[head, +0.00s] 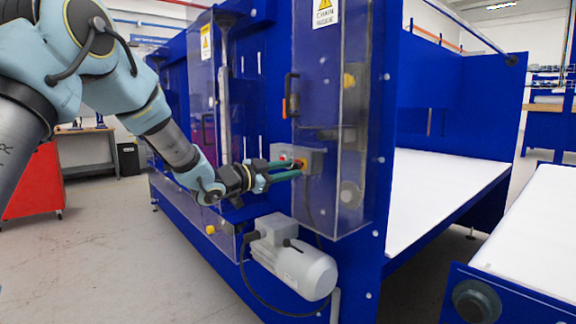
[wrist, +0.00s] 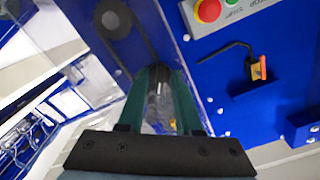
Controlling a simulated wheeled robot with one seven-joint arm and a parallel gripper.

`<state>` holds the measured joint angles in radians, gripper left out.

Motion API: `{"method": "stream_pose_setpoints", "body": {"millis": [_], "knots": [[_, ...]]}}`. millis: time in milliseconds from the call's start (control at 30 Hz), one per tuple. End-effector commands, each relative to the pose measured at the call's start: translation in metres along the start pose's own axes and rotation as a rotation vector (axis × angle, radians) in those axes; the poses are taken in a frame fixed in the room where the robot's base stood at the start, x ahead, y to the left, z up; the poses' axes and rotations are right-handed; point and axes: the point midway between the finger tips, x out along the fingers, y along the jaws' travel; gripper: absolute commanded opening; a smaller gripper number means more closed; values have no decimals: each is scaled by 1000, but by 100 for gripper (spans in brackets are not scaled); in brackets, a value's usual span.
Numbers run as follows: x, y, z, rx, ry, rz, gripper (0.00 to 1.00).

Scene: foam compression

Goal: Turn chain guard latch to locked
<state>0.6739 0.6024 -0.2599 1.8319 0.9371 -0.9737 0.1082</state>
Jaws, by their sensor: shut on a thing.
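My gripper (head: 297,168) reaches in front of the clear chain guard (head: 335,75), beside a grey control box (head: 314,158). In the wrist view its green fingers (wrist: 163,72) close in at the tips around something narrow and dark. I cannot clearly make out that thing or the angle it is turned to; the fingers hide much of it. The wrist view shows a bent black rod (wrist: 226,50) and an orange piece (wrist: 263,67); I cannot tell which is the latch.
The grey box carries a red button (wrist: 207,10) close to the fingers. A chain loop and sprocket (wrist: 113,18) show behind the clear guard. A grey motor (head: 295,265) sticks out below the gripper.

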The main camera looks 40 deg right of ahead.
Motion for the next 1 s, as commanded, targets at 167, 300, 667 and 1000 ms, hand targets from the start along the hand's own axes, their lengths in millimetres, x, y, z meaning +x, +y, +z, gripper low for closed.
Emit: {"method": "stream_pose_setpoints", "body": {"millis": [167,300,667,1000], "knots": [[-1,-2,0,-169,-5,-1,0],[-1,-1,0,-289,-5,0,0],[0,0,0,-508,-4,0,0],[-1,0,2,-579,-5,0,0]]}}
